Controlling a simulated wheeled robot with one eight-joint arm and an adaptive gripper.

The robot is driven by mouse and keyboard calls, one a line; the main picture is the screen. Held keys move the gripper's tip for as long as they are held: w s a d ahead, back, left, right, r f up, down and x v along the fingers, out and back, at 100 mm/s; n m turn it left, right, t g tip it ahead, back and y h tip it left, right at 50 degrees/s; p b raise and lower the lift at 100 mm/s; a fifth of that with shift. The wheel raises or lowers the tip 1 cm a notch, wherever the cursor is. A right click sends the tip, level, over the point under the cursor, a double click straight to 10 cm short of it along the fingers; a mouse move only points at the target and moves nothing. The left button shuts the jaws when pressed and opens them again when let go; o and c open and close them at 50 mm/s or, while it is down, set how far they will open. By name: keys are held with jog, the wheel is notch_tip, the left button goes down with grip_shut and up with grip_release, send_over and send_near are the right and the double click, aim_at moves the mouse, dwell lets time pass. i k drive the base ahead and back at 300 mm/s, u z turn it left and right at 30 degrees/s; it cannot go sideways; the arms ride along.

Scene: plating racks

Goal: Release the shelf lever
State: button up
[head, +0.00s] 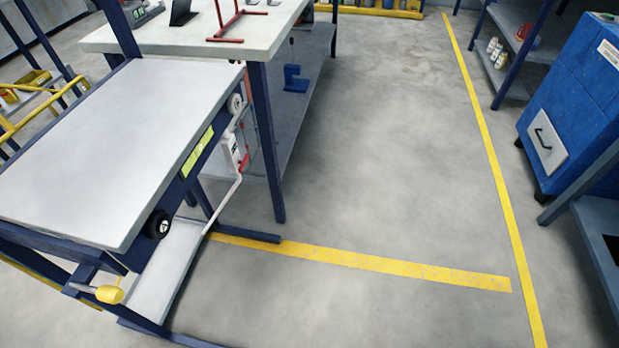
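A tilted grey shelf top (120,140) on a dark blue frame fills the left of the head view. A yellow knob (109,294) on a short metal rod sticks out at its near lower corner. A thin white bent bar (222,207) hangs from a white box with red parts (234,152) on the shelf's right side. I cannot tell for certain which of these is the shelf lever. My gripper is not in view, and nothing is seen touching either part.
A workbench (190,40) with a red stand (239,26) adjoins the shelf behind. Yellow floor lines (370,262) cross the open concrete floor (390,160) in the middle. A blue cabinet (572,100) and racks line the right side.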

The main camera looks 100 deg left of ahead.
aim_at(111, 295)
jog(key=z, duration=2.55)
jog(key=k, duration=2.55)
jog(key=z, duration=1.95)
